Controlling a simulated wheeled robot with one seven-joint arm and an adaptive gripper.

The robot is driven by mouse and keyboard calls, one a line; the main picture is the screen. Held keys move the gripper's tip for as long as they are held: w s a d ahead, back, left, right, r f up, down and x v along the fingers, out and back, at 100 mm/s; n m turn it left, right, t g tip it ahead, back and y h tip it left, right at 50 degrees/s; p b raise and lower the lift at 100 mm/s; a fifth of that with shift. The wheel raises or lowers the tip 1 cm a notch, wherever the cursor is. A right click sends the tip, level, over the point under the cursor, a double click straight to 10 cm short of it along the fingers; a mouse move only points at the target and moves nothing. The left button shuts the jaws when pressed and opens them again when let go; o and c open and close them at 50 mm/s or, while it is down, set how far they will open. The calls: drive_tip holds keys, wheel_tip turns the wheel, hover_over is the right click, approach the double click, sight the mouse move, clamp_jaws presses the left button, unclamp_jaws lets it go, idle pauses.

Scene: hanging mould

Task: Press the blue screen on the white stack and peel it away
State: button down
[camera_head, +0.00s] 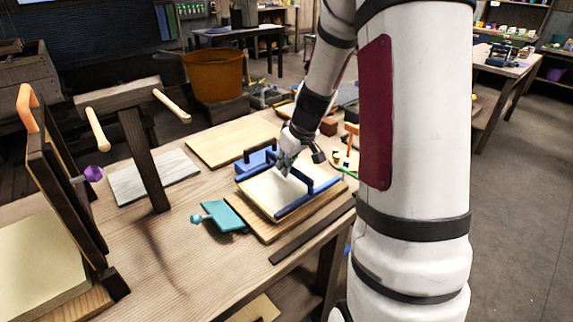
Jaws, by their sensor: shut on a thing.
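The white stack (262,196) lies on a wooden board (249,221) near the table's front right edge. The blue screen (308,204) shows as blue bars and a black handle around and over the white stack. It appears to lie on or just above the stack; I cannot tell if they touch. My gripper (286,168) reaches down over the middle of the screen and is shut on part of its blue frame. My gripper and wrist hide some of the screen's far side.
A teal plate with a knob (222,215) lies left of the board. A wooden stand with pale pegs (141,150) and an upright dark frame with an orange hook (62,180) stand at left. A grey-white board (155,178) and a pale wooden board (232,140) lie behind.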

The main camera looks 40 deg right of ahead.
drive_tip(key=shift+f+b, duration=0.4)
drive_tip(key=shift+b, duration=0.05)
idle(0.3)
drive_tip(key=shift+s+a+f+b, duration=0.1)
drive_tip(key=shift+s+f+b, duration=0.1)
drive_tip(key=shift+b, duration=0.1)
idle(1.8)
drive_tip(key=shift+r, duration=0.15)
drive_tip(key=shift+w+r+p, duration=0.2)
drive_tip(key=shift+r+p, duration=0.75)
drive_tip(key=shift+r, duration=0.3)
drive_tip(key=shift+r, duration=0.1)
drive_tip(key=shift+r+p, duration=2.5)
drive_tip(key=shift+r, duration=0.9)
